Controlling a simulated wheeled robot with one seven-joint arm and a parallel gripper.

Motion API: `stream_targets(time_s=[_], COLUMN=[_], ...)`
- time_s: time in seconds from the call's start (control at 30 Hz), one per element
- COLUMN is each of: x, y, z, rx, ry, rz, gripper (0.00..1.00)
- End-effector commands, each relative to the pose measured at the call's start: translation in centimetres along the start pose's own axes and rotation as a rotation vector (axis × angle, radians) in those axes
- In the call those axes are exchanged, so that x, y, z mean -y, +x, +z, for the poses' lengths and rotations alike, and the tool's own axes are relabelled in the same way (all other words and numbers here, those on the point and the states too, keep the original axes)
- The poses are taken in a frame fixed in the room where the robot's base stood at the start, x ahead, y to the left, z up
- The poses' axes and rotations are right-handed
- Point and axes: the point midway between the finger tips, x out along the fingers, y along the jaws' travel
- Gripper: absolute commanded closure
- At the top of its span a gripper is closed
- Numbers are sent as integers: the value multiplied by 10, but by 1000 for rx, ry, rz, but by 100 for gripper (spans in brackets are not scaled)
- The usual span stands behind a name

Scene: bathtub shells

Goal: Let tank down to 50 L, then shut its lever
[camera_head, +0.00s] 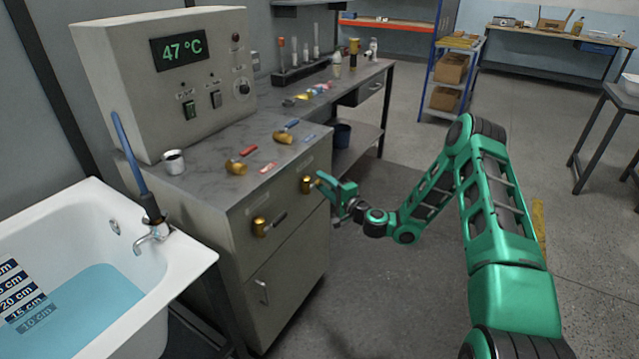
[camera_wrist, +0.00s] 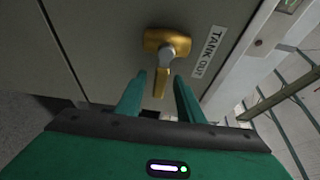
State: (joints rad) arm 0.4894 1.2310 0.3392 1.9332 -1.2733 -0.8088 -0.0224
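A brass valve (camera_wrist: 158,40) labelled TANK OUT is on the grey cabinet front in the wrist view. Its short lever (camera_wrist: 160,84) hangs toward my fingers, lying between the two fingertips. My gripper (camera_wrist: 159,78) is open, with a gap visible on both sides of the lever. In the head view the same valve (camera_head: 307,184) is at the cabinet's right front edge, and my gripper (camera_head: 328,187) is right beside it; the lever is hidden there by the fingers. No tank volume reading in litres is in view.
A second brass valve (camera_head: 262,226) with a dark lever is on the same front. Red- and blue-handled valves (camera_head: 240,160) (camera_head: 290,131) sit on the cabinet top. A panel display (camera_head: 184,52) reads 47 °C. A bathtub (camera_head: 188,262) holds blue water.

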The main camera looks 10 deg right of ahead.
Motion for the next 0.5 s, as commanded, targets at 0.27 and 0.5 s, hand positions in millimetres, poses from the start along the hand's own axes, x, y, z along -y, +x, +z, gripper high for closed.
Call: stream_targets(time_s=[0.27, 0.5], x=[0, 0], y=[20, 21], z=[0, 0], rx=[-1, -1], ry=[-1, 0], rz=[1, 1], gripper=[66, 66])
